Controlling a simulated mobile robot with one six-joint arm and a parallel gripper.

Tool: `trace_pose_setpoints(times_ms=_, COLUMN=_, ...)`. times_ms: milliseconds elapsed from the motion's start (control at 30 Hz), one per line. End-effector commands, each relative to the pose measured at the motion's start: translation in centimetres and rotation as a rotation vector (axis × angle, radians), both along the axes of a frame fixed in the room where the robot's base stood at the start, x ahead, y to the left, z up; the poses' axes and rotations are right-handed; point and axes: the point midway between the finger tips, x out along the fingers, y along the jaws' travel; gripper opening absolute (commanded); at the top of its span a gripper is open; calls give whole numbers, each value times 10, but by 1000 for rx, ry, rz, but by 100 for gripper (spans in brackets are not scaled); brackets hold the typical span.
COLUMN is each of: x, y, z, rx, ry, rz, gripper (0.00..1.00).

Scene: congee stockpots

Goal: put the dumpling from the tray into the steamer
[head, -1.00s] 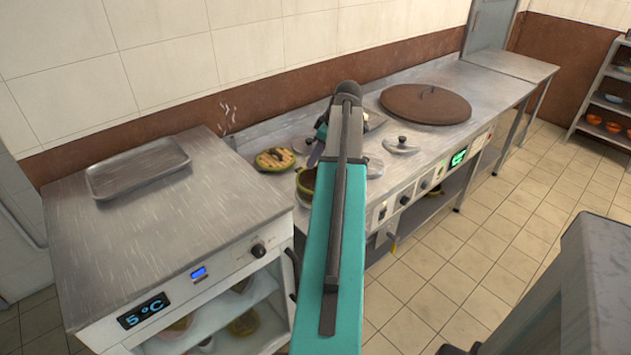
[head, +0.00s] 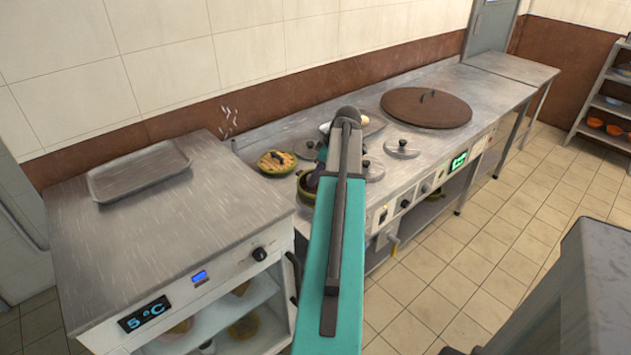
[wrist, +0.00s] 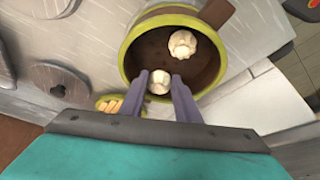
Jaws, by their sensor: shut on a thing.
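The steamer is a round pot with a green rim (wrist: 127,52) and a brown inside in the wrist view. In the head view the steamer (head: 305,198) is partly hidden behind my arm. One pale dumpling (wrist: 182,43) lies inside it. My gripper (wrist: 160,80) is shut on another pale dumpling (wrist: 159,86), held over the near part of the steamer's opening. How high it is above the bottom I cannot tell.
Metal lids (head: 402,148) and a large brown lid (head: 426,106) lie on the counter to the right. An empty metal tray (head: 138,172) sits on the fridge top at left.

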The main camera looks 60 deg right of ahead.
Motion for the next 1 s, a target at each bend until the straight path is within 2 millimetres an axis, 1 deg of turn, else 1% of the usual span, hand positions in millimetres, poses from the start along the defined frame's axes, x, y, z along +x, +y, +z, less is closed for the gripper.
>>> trace_pose_setpoints(times_ms=33, x=0, y=0, z=-6, rx=2, ry=0, rz=0, gripper=8)
trace_pose_setpoints(times_ms=200, x=0, y=0, z=-19, rx=1, ry=0, rz=0, gripper=8)
trace_pose_setpoints(times_ms=700, x=0, y=0, z=-25, rx=0, ry=0, rz=0, gripper=8)
trace_pose_setpoints(times_ms=733, x=0, y=0, z=-24, rx=0, ry=0, rz=0, gripper=32)
trace_pose_setpoints(times_ms=800, x=0, y=0, z=-24, rx=-1, ry=0, rz=0, gripper=44)
trace_pose_setpoints(times_ms=833, x=0, y=0, z=-24, rx=0, ry=0, rz=0, gripper=48)
trace_pose_setpoints(times_ms=1000, x=0, y=0, z=-24, rx=0, ry=0, rz=0, gripper=48)
